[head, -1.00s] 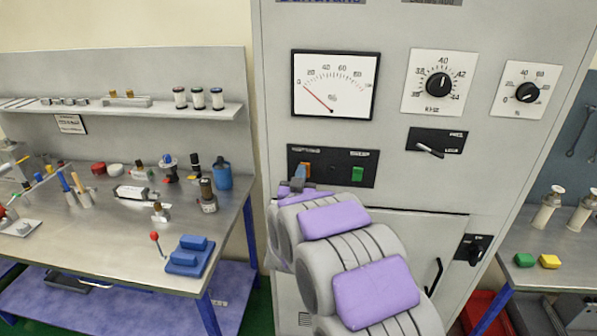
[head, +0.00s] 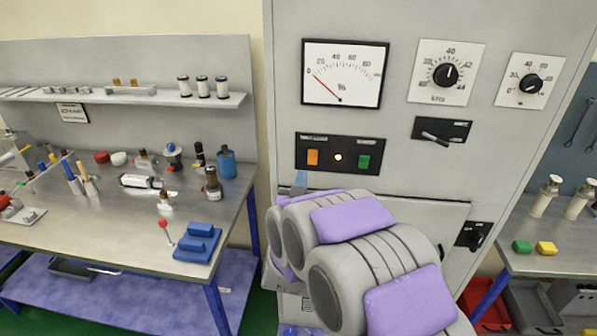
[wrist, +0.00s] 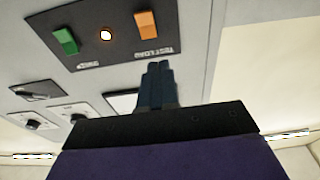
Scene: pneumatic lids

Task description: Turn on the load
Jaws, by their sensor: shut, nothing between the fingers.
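A dark button panel (head: 340,154) on the grey cabinet holds an orange button (head: 312,157), a glowing lamp (head: 338,157) and a green button (head: 363,161). The wrist view shows the same panel upside down, with the orange button (wrist: 146,24), lit lamp (wrist: 105,35) and green button (wrist: 66,41). My gripper (wrist: 157,66) is shut and empty, its fingertips near the orange button but apart from it. In the head view my gripper (head: 300,180) is just below the orange button, mostly hidden behind my arm. A lever switch (head: 436,139) lies to the panel's right.
A dial gauge (head: 342,75) and two knobs (head: 446,75) (head: 528,84) are above. A rotary switch (head: 475,237) is lower right. A workbench (head: 120,240) with several parts stands left, another bench (head: 560,262) right.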

